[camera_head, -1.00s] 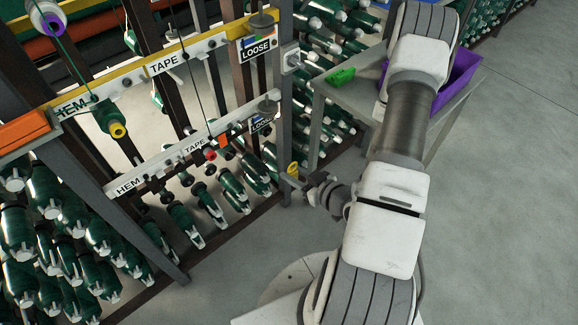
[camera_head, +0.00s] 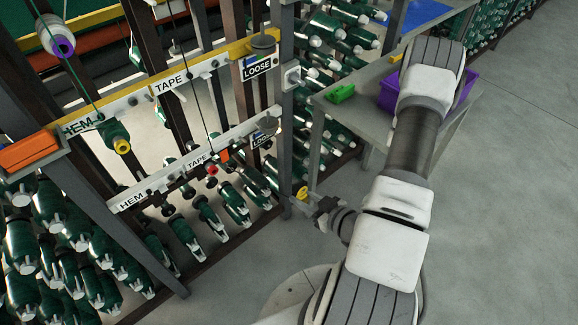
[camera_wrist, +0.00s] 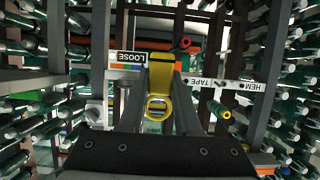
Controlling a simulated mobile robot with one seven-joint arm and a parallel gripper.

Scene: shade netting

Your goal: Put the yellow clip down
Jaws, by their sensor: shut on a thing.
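The yellow clip (camera_head: 302,193) is in my gripper (camera_head: 314,203), just right of the rack's near grey post. It also shows in the wrist view (camera_wrist: 158,104), between the two dark fingers (camera_wrist: 160,112), with a strap-like upper part and a ring-shaped lower part. My gripper is shut on it and holds it in the air, apart from the rack as far as I can tell.
The rack has rails with HEM, TAPE and LOOSE labels (camera_head: 257,66). A grey table (camera_head: 365,115) at upper right carries a green tray (camera_head: 341,94) and a purple bin (camera_head: 390,97), partly behind my arm. Open floor (camera_head: 500,200) lies to the right.

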